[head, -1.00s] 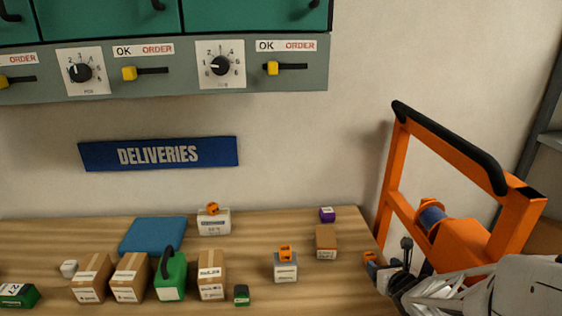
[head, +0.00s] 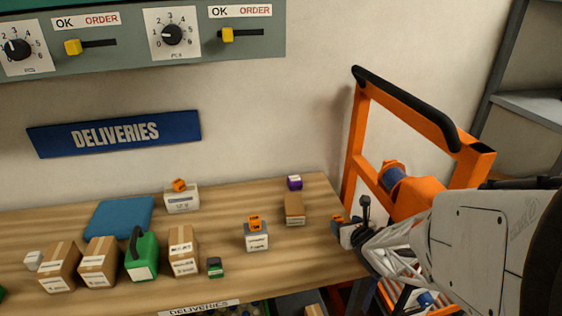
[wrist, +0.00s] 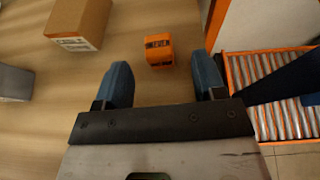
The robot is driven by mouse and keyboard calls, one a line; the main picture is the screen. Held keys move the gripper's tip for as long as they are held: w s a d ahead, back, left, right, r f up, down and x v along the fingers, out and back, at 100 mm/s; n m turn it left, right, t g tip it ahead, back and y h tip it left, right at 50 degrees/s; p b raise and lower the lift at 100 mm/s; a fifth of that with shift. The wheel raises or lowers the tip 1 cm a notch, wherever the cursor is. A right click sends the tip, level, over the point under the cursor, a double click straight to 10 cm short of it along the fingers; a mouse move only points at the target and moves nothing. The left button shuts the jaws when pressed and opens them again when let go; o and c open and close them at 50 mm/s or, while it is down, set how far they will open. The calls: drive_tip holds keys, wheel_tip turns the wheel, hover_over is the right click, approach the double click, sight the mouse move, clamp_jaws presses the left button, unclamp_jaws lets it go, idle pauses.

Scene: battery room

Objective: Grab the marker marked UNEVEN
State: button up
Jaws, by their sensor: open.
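In the head view the orange marker (head: 337,219) shows near the table's right end, close to my gripper (head: 354,219), and is partly hidden. Two other orange markers sit on boxes: one (head: 179,185) at the back, one (head: 255,223) nearer the front.
A brown carton (wrist: 78,22) stands left of the marker in the wrist view. An orange-framed cart (head: 355,150) stands past the table's right edge. Cartons, a green canister (head: 142,258) and a blue flat item (head: 119,218) occupy the left of the table (head: 230,200).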

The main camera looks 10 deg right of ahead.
sight(339, 219)
drive_tip(key=shift+x, duration=2.65)
drive_tip(key=shift+a, duration=0.15)
drive_tip(key=c, duration=1)
drive_tip(key=shift+r, duration=0.15)
drive_tip(key=shift+r, duration=1.45)
drive_tip(key=shift+s+r, duration=0.2)
drive_tip(key=shift+r, duration=0.1)
drive_tip(key=s+a, duration=0.1)
drive_tip(key=s, duration=0.4)
drive_tip(key=s+a+r, duration=0.1)
drive_tip(key=s, duration=0.4)
drive_tip(key=s+a, duration=0.2)
drive_tip(key=s, duration=0.3)
drive_tip(key=shift+s+r, duration=0.1)
drive_tip(key=shift+r, duration=0.05)
